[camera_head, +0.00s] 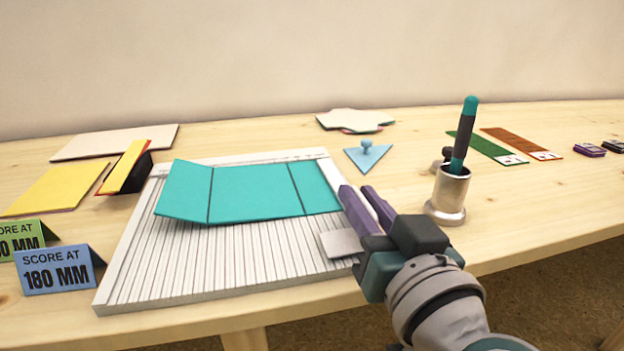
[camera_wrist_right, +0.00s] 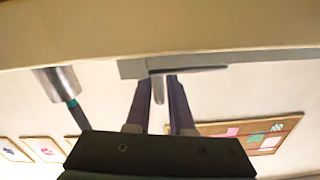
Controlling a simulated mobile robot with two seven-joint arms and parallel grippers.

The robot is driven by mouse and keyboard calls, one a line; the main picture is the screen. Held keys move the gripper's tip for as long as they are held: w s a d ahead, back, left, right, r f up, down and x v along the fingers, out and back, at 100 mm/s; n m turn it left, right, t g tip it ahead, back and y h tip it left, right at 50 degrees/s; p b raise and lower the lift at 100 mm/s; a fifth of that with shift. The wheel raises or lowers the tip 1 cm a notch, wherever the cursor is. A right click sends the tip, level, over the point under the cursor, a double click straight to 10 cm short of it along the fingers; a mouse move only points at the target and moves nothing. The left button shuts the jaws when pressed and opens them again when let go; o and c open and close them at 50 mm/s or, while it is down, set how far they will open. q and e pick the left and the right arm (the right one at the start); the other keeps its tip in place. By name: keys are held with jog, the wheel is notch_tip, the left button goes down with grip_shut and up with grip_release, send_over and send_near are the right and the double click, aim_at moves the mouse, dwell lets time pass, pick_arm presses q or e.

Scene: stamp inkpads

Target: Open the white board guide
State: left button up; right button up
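The white scoring board (camera_head: 190,270) with ridges lies on the table. A small pale grey plate (camera_head: 342,243), which looks like the board guide, sits at its right edge. My right gripper (camera_head: 357,190) is by that edge, its two purple fingers apart. A teal folded card (camera_head: 255,190) lies on the upper part of the board. My left gripper is not in view.
A metal cup (camera_head: 447,195) with a teal-tipped tool (camera_head: 464,135) stands close to the right of my gripper. A blue triangle with a knob (camera_head: 367,157) lies behind. Label tents (camera_head: 55,270) stand at the left. Green (camera_head: 485,147) and brown strips (camera_head: 520,142) lie at right.

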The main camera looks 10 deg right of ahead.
grip_shut()
dwell(0.3)
jog(key=shift+d, duration=0.1)
jog(key=m, duration=0.2)
jog(key=shift+d+r+m, duration=0.15)
jog(key=shift+d+m, duration=0.2)
jog(key=shift+m, duration=0.05)
jog(key=m, duration=0.2)
jog(key=shift+d+m, duration=0.3)
jog(key=shift+d, duration=0.05)
jog(key=m, duration=0.1)
jog(key=d+m, duration=0.1)
jog(key=m, duration=0.1)
jog(key=shift+f+m, duration=0.2)
jog(key=shift+m, duration=0.1)
jog(key=m, duration=0.3)
jog(key=d+m+b, duration=0.1)
jog(key=m, duration=0.1)
jog(key=shift+f, duration=0.3)
jog(key=shift+d, duration=0.1)
